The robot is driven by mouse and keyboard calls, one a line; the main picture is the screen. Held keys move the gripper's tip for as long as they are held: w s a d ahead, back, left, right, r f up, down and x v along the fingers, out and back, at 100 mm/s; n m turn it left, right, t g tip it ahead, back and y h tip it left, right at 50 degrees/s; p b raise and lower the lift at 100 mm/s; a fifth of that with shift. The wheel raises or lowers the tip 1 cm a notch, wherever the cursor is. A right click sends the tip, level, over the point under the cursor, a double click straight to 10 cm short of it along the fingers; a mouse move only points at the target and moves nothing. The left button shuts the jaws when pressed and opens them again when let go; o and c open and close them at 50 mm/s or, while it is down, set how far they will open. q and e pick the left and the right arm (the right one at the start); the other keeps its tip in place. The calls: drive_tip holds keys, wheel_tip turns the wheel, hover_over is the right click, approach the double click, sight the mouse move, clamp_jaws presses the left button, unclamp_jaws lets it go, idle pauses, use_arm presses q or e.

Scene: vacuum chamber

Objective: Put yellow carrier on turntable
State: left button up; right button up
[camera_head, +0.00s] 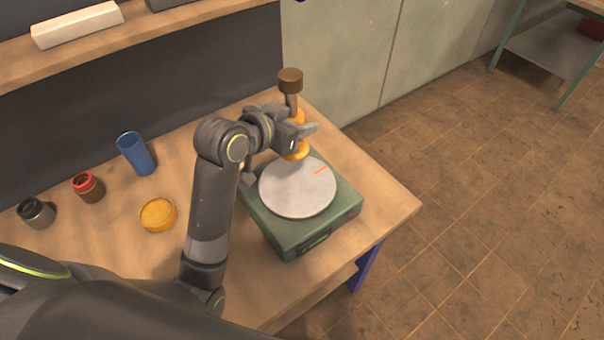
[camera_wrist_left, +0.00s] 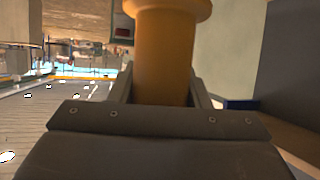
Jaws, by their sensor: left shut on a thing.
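The yellow carrier (camera_head: 296,152) is an orange-yellow spool with a flange at each end. My left gripper (camera_head: 299,134) is shut around its narrow middle, hiding part of it in the head view. The carrier (camera_wrist_left: 165,50) looks upright between the fingers in the left wrist view. The turntable (camera_head: 298,192) is a round grey plate with a short orange mark, on a green box. The carrier's lower end shows at the plate's back edge; I cannot tell whether it touches. My right gripper is in neither view.
A brown-topped post (camera_head: 290,80) stands behind the gripper. A blue cup (camera_head: 137,155), a red-topped jar (camera_head: 88,187), a dark jar (camera_head: 36,213) and a round yellow dish (camera_head: 157,215) sit left on the wooden table (camera_head: 394,204). A shelf (camera_head: 150,36) runs above the back.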

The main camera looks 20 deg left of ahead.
sight(302, 148)
use_arm(q)
drive_tip(key=shift+m+h, duration=0.5)
drive_tip(key=f, duration=0.4)
drive_tip(key=d+f, duration=0.1)
drive_tip(key=f, duration=0.2)
drive_tip(key=shift+s+p, duration=0.1)
drive_tip(key=shift+p, duration=0.3)
drive_tip(key=shift+f, duration=2.15)
drive_tip(key=shift+f, duration=0.1)
drive_tip(key=o, duration=1)
drive_tip(key=shift+f, duration=0.15)
drive_tip(key=o, duration=0.4)
